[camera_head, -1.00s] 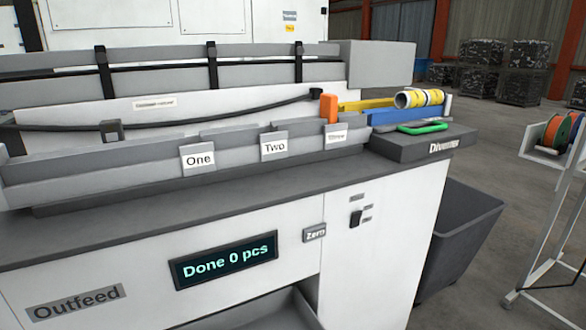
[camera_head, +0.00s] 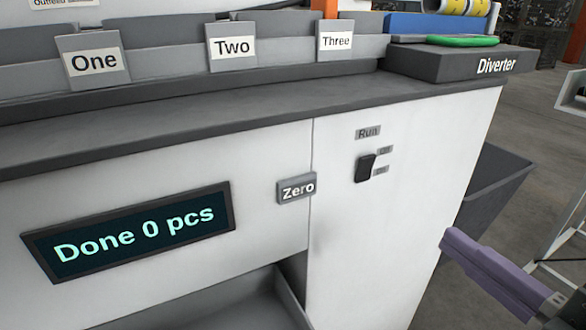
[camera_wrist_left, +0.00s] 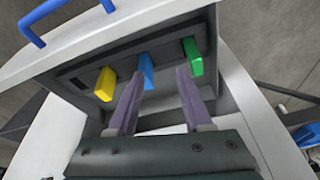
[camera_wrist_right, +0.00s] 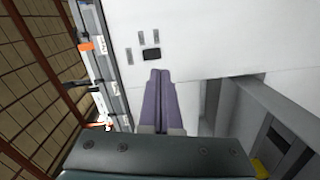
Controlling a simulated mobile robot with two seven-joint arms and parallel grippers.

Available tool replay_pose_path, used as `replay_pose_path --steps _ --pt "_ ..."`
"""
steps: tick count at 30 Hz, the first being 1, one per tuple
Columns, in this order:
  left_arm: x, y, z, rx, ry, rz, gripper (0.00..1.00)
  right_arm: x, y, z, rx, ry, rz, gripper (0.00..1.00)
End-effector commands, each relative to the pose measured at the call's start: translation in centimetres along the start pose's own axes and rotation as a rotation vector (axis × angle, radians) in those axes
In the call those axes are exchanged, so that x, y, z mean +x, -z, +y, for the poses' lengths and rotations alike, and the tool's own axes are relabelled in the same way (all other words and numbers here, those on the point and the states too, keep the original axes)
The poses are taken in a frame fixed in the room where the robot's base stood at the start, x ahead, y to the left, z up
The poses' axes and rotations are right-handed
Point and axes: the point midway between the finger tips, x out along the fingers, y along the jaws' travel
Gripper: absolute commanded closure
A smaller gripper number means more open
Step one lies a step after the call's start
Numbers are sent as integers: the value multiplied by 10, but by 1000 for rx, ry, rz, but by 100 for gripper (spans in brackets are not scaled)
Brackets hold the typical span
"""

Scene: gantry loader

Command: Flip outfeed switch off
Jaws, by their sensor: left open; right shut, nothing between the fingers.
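The outfeed switch (camera_head: 366,168) is a small black rocker on the white front panel. A "Run" label is above it, and two small labels beside it seem to read "Off" at the upper one and "On" at the lower. Its lever position is hard to tell. My right gripper (camera_head: 449,243) is shut and empty, below and right of the switch, apart from it. In the right wrist view the switch (camera_wrist_right: 151,54) sits just beyond the shut fingertips (camera_wrist_right: 160,74). My left gripper (camera_wrist_left: 158,82) is open and shows only in the left wrist view.
A "Zero" button (camera_head: 297,189) and the "Done 0 pcs" display (camera_head: 135,232) are left of the switch. The diverter ledge (camera_head: 455,66) juts out above. In the left wrist view, yellow (camera_wrist_left: 105,84), blue (camera_wrist_left: 147,70) and green (camera_wrist_left: 192,56) tabs stand near the open fingers.

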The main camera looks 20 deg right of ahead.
Motion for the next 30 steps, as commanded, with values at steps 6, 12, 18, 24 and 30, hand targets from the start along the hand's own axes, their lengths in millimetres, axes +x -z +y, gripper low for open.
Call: replay_pose_path --steps 6,12,18,24,30 --pt "21 -7 1 0 0 0 50 -16 -2 -4 -168 -139 61 100" --pt "21 -7 1 -1 -1 1 50 -20 -2 0 -201 -169 72 100" --pt "21 -6 2 -6 -4 2 50 -20 -1 0 -199 -169 72 100" --pt "20 -5 4 -10 -8 3 50 -8 0 3 -197 -172 74 100" --pt "18 -4 4 -10 -8 4 50 29 4 10 -199 -174 75 100"
